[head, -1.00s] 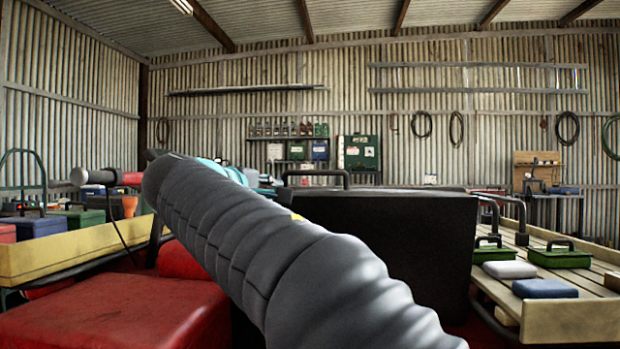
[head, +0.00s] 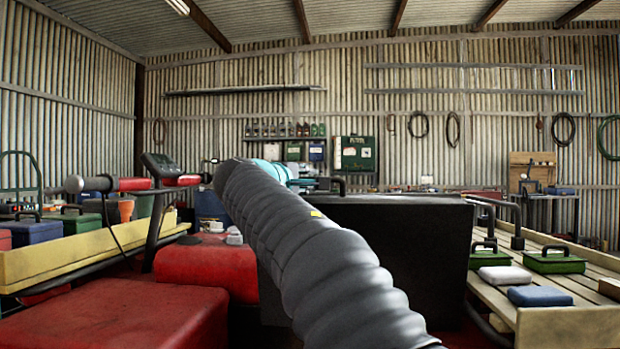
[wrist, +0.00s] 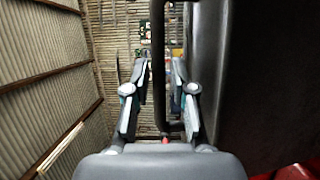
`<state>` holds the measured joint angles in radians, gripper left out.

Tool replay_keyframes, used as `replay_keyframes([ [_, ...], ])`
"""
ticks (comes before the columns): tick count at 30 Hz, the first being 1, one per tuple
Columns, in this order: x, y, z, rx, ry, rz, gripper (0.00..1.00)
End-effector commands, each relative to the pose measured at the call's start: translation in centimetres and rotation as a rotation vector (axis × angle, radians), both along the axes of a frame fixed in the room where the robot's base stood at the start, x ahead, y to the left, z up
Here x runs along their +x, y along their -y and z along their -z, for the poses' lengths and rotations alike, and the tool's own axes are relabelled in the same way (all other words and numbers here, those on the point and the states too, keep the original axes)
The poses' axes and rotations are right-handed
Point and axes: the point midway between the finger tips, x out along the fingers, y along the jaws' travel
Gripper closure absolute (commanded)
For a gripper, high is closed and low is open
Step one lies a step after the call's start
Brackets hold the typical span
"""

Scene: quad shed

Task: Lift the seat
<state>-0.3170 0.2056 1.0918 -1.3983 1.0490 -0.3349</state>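The seat (head: 410,235) is a large black block that looks raised on edge on the red quad, right of my arm in the head view. In the wrist view a big dark surface (wrist: 262,75), probably the seat, fills the right side. My gripper (wrist: 161,66) has its two fingers apart, with a thin dark bar (wrist: 160,95) running between them. Narrow gaps seem to show beside the bar; I cannot tell whether a finger touches it. In the head view my arm hides much of the gripper and the seat's left part.
Red quad bodywork (head: 110,315) lies at front left, with handlebars (head: 130,184) beyond. A wooden rack (head: 70,258) with boxes stands left. A slatted rack (head: 575,325) with green cases and a blue block stands right, close to the seat.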

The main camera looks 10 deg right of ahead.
Motion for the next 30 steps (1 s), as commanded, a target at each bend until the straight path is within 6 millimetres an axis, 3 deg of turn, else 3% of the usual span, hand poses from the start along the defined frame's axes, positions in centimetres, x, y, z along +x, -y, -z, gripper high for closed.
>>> replay_keyframes([
  [14,1.12,0.97,0.02,0.0,0.0,0.0,0.75],
  [18,1.11,0.96,0.02,0.0,0.0,0.0,1.0],
  [30,0.71,1.06,-0.11,-0.001,-0.001,-0.001,1.0],
])
